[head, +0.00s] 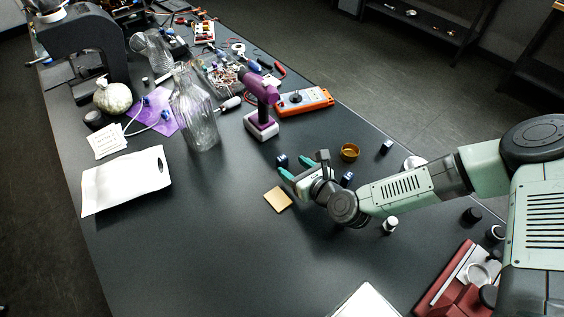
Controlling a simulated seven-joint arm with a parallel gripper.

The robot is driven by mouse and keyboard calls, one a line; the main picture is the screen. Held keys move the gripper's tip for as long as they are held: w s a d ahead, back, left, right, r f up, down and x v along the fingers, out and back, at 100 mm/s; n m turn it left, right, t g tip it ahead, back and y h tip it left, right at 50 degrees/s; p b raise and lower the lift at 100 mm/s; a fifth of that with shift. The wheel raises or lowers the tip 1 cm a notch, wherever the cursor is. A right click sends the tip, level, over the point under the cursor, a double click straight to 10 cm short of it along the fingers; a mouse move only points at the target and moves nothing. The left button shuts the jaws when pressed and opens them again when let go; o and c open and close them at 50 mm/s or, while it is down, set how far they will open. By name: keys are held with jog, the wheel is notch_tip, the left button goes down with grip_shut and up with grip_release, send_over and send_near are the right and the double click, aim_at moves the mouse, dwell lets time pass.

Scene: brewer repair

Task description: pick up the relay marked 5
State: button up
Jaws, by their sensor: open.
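Several small dark blue blocks that look like relays are on the dark table. One block (282,160) is at the tips of my gripper (289,168). A second block (347,178) is just right of the gripper body, and a third (387,146) lies farther right. The markings are too small to read, so I cannot tell which is marked 5. My gripper's teal fingers are apart and point left, low over the table. I cannot tell whether they touch the nearest block.
A tan square pad (278,199) lies just below the gripper. An amber ring-shaped dish (349,152) is behind it. The table front is mostly clear.

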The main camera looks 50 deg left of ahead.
aim_at(284, 162)
jog(key=shift+x, duration=2.95)
jog(key=shift+s+d, duration=0.1)
jog(key=shift+s, duration=0.1)
jog(key=c, duration=1)
